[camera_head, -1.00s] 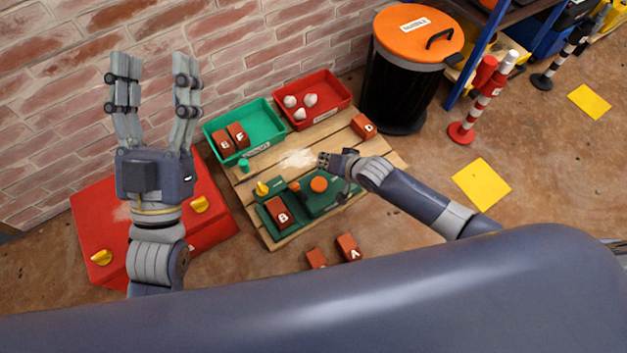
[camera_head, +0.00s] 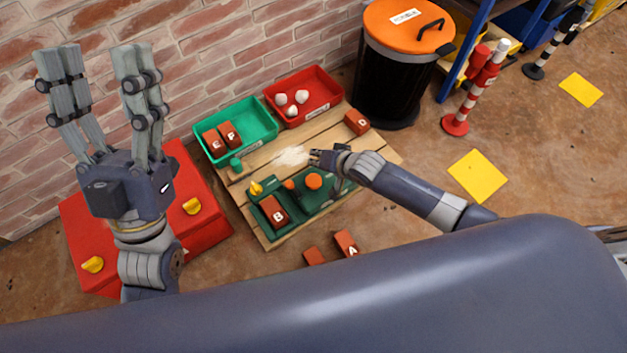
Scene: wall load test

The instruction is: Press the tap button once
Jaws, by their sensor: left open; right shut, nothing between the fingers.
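A green device (camera_head: 326,197) with a round orange button (camera_head: 313,181) on top lies on the wooden pallet. A smaller orange part (camera_head: 289,184) and a yellow lever (camera_head: 257,188) also show on it; I cannot tell from any label which part is the tap button. My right gripper (camera_head: 313,156) is shut and empty. It appears just beyond the large orange button in the picture, and I see no contact. My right wrist and forearm extend from it to the lower right. My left gripper (camera_head: 92,52) is open and empty, raised at the left in front of the brick wall.
Brick B (camera_head: 272,212) sits on the device's left part. A green bin (camera_head: 262,135) holds bricks E and F; a red bin (camera_head: 326,83) holds white lumps. Brick D (camera_head: 357,122) is on the pallet (camera_head: 283,236). A red box (camera_head: 150,255) stands left, a black barrel (camera_head: 388,85) behind.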

